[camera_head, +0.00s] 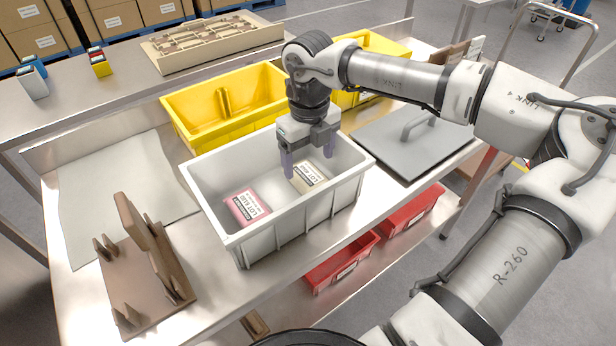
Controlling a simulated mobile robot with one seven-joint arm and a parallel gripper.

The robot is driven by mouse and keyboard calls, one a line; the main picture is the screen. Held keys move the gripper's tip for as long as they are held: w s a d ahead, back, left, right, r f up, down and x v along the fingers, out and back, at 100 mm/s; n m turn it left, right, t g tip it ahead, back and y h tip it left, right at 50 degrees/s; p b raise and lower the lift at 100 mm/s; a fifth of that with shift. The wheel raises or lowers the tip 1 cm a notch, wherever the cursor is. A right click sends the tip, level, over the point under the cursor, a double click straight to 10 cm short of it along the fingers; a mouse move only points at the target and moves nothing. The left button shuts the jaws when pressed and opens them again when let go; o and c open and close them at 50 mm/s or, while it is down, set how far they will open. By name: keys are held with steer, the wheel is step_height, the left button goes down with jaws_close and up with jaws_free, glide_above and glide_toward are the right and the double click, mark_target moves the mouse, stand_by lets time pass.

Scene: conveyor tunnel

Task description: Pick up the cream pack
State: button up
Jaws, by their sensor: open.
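The cream pack (308,177) lies in the white bin (220,229), toward its right half, with a printed lot label facing up. A pink pack (248,207) lies in the same bin to its left and nearer the front. My gripper (308,167) points down over the bin with its two fingers apart, one on each side above the cream pack. It holds nothing. I cannot tell how far the fingertips are from the pack.
A yellow bin (190,107) stands behind the white one. A grey lid with a handle (415,142) lies at the right. A brown fixture (140,275) stands at the front left. Red bins (340,262) sit below the table edge.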

mark_target(308, 174)
steer(key=shift+s+f+p, duration=0.15)
steer(key=shift+f+p, duration=0.75)
steer(key=shift+f, duration=1.8)
steer(key=c, duration=1.2)
steer(key=shift+r, duration=0.15)
step_height(308, 174, up, 18)
steer(key=b, duration=0.3)
steer(key=shift+a, duration=0.1)
steer(key=o, duration=0.5)
steer(key=c, duration=0.8)
